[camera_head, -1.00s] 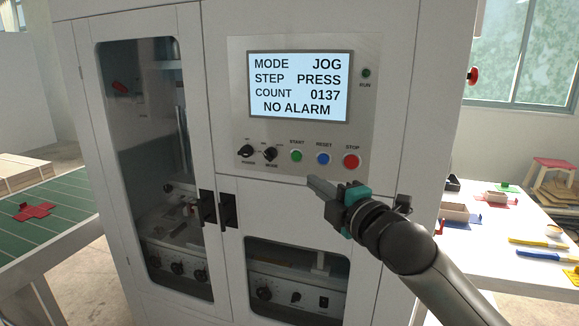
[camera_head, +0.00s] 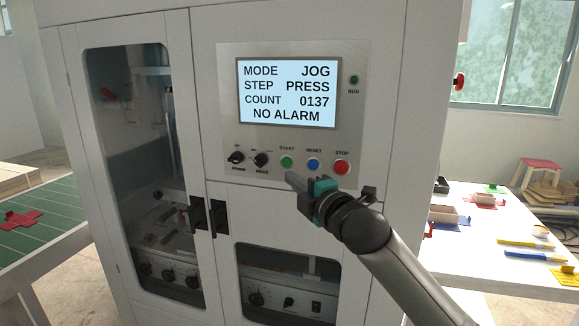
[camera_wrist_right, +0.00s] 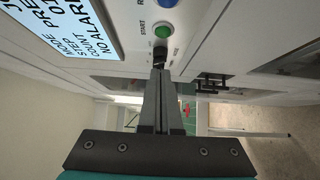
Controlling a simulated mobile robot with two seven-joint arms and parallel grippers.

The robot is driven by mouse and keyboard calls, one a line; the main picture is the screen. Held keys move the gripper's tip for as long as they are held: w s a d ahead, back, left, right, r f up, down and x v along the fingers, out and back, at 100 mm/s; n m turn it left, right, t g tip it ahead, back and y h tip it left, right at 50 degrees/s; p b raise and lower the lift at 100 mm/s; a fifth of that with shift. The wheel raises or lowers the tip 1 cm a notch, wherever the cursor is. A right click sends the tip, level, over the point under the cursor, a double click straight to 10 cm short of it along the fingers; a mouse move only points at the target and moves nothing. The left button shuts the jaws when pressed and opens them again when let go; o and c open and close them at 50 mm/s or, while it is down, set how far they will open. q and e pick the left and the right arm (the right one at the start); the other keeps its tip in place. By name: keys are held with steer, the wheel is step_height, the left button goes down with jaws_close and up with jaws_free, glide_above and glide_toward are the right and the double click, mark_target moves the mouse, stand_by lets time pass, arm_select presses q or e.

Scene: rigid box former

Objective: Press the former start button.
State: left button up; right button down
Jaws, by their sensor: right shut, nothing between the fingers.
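The green start button (camera_head: 287,162) is on the former's control panel (camera_head: 228,130), under the label START. It also shows in the right wrist view (camera_wrist_right: 162,31), just beyond the fingertips. My right gripper (camera_head: 290,179) is shut and empty, with its tips just below the start button in the head view. In the right wrist view its closed fingers (camera_wrist_right: 160,76) point toward the panel near the button. I cannot tell whether the tips touch the panel. My left gripper is not in view.
The blue reset button (camera_head: 313,164) and red stop button (camera_head: 341,167) sit right of start. Two black knobs (camera_head: 261,159) are to its left. The screen (camera_head: 288,92) reads JOG, PRESS, 0137, NO ALARM. A white table (camera_head: 480,262) with parts stands at right, a green-topped table (camera_head: 50,243) at left.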

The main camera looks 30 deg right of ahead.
mark_target(281, 162)
steer(key=w, duration=0.2)
steer(key=w+d, duration=0.1)
steer(key=w, duration=0.1)
steer(key=w+d, duration=0.1)
steer(key=w, duration=0.1)
steer(key=shift+d+p, duration=0.15)
steer(key=shift+p, duration=0.25)
steer(key=shift+w+d, duration=0.4)
steer(key=shift+d, duration=0.15)
